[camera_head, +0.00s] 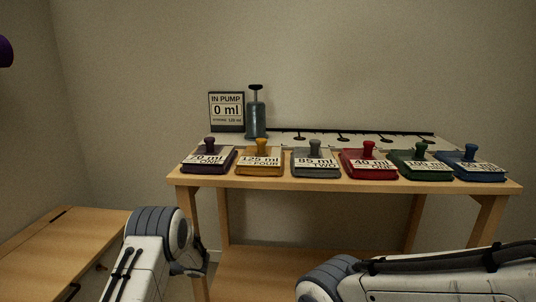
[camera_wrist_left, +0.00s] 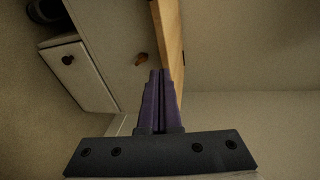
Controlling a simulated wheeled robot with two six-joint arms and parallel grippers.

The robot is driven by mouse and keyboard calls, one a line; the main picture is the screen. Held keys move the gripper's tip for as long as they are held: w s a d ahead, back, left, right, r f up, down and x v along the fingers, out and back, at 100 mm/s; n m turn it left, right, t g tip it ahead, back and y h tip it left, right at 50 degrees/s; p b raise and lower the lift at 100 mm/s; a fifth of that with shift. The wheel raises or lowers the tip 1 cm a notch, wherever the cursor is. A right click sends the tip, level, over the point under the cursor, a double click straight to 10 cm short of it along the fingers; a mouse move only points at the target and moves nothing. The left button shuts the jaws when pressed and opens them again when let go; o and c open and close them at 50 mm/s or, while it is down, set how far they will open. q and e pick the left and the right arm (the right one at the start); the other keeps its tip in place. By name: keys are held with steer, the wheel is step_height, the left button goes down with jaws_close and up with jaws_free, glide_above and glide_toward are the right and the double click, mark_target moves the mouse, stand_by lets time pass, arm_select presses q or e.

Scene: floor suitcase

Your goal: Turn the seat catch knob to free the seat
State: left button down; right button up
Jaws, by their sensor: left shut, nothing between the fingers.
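In the left wrist view, my left gripper (camera_wrist_left: 158,75) is shut and empty, its purple fingers together. A small brown knob (camera_wrist_left: 141,59) stands on a pale panel just left of the fingertips, and I see no clear contact. A wooden edge (camera_wrist_left: 167,40) runs beside the fingers. In the head view, a bench with a wooden top (camera_head: 60,245), which may be the seat, stands at the lower left. A small knob (camera_head: 101,267) shows on its front, partly in shade. My left arm stands right of it, with its fingertips not clearly seen. My right gripper is out of view.
A wooden table (camera_head: 330,187) holds several coloured labelled blocks, a pump (camera_head: 256,112) and a sign (camera_head: 227,111). In the wrist view, a white box-like part (camera_wrist_left: 75,75) with a dark knob (camera_wrist_left: 67,60) lies at the left.

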mark_target(102, 267)
arm_select(q)
steer(key=shift+w+a+f+m+t+y+b, duration=0.15)
steer(key=shift+w+a+f+t+y+b, duration=0.3)
steer(key=shift+a+f, duration=1.5)
steer(key=shift+w+a+f+m+t+y+b, duration=0.25)
steer(key=shift+a+f+t+b, duration=0.45)
steer(key=shift+a, duration=2.25)
steer(key=shift+w+a+f+t+y+b, duration=0.2)
steer(key=shift+w+a+f+t+b, duration=0.25)
steer(key=shift+a+f, duration=1.55)
steer(key=shift+a+r, duration=0.45)
steer(key=shift+r, duration=0.05)
steer(key=shift+w+f+b, duration=0.25)
steer(key=shift+w+b, duration=0.25)
steer(key=shift+b, duration=0.3)
steer(key=shift+s+f+b, duration=0.1)
steer(key=shift+f+b, duration=0.35)
steer(key=shift+b, duration=0.05)
steer(key=shift+f, duration=0.2)
steer(key=shift+f+b, duration=0.45)
steer(key=shift+b, duration=0.55)
